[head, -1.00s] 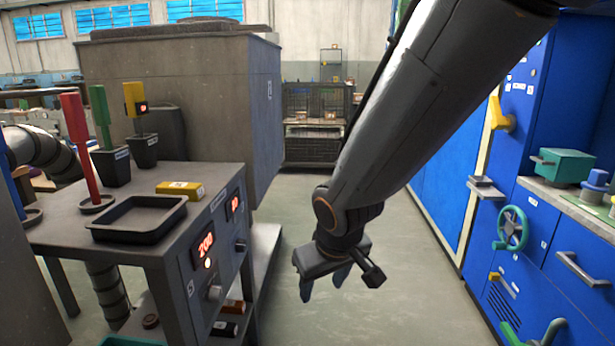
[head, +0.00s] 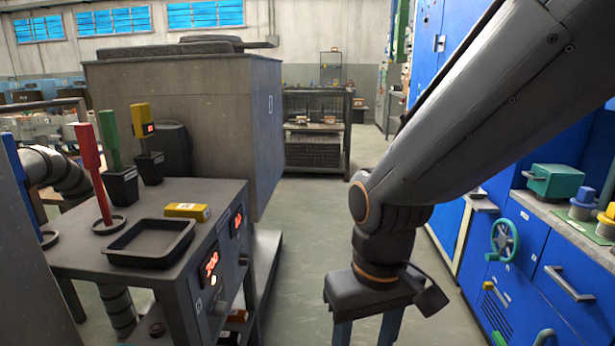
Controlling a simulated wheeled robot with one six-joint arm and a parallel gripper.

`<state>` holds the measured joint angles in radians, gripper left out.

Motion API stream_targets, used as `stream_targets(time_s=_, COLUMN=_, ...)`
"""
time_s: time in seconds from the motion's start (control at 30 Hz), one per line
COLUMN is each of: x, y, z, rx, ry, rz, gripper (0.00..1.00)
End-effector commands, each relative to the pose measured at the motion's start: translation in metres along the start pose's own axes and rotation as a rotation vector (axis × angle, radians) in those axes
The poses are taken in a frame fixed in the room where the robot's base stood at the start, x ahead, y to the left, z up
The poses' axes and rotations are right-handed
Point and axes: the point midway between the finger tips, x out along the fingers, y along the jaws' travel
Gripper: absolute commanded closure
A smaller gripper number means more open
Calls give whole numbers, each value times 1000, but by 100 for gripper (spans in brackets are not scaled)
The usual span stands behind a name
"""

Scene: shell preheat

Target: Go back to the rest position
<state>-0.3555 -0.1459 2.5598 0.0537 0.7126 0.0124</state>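My gripper (head: 367,328) hangs pointing down in the lower middle of the head view, over the floor of the aisle. Its two blue-grey fingers are apart, with no object visible between them. The fingertips run out of the bottom edge of the picture. My arm reaches down to it from the upper right and hides part of the blue cabinets.
Left stands a grey bench (head: 205,192) with a black tray (head: 150,243), a yellow block (head: 187,211), coloured tools in holders and red displays. Right, blue cabinets (head: 540,262) carry a green handwheel (head: 503,241). The aisle floor (head: 310,215) between is clear.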

Motion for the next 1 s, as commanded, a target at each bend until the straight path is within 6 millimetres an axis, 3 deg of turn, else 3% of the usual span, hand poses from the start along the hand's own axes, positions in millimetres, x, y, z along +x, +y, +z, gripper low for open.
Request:
stream_targets(time_s=0.03, x=-17, y=6, z=4, rx=24, ry=-2, rz=3, gripper=50)
stream_targets(time_s=0.1, x=-30, y=15, z=6, rx=54, ry=-3, rz=6, gripper=50)
stream_targets(time_s=0.6, x=-116, y=77, z=35, rx=258, ry=-8, rz=28, gripper=50)
stream_targets(time_s=0.8, x=-132, y=91, z=43, rx=302, ry=-7, rz=32, gripper=50)
stream_targets(time_s=1.0, x=-133, y=94, z=44, rx=310, ry=-8, rz=33, gripper=50)
